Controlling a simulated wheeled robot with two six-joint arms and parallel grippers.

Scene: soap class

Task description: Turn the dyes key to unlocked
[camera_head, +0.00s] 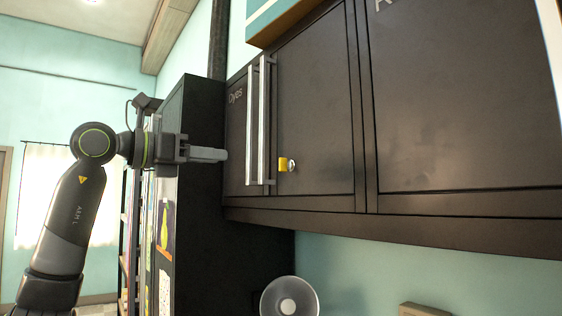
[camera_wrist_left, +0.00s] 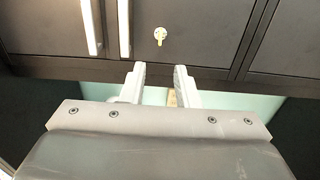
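The dyes cabinet (camera_head: 237,150) is a dark wall cabinet with the word "Dyes" and two long silver handles (camera_head: 262,120). In the left wrist view the key (camera_wrist_left: 159,37) shows on the dark door above the fingertips. My left gripper (camera_head: 224,155) is left of the handles in the head view, apart from the key. Its two pale fingers (camera_wrist_left: 157,70) are apart, with nothing between them that I can see held. My right gripper is not in view.
A tall dark cabinet (camera_head: 200,110) with papers on its side stands left of the wall cabinet. Another dark door (camera_head: 460,100) is at the right. A round pale object (camera_head: 290,297) and a small tan block (camera_head: 425,310) are below.

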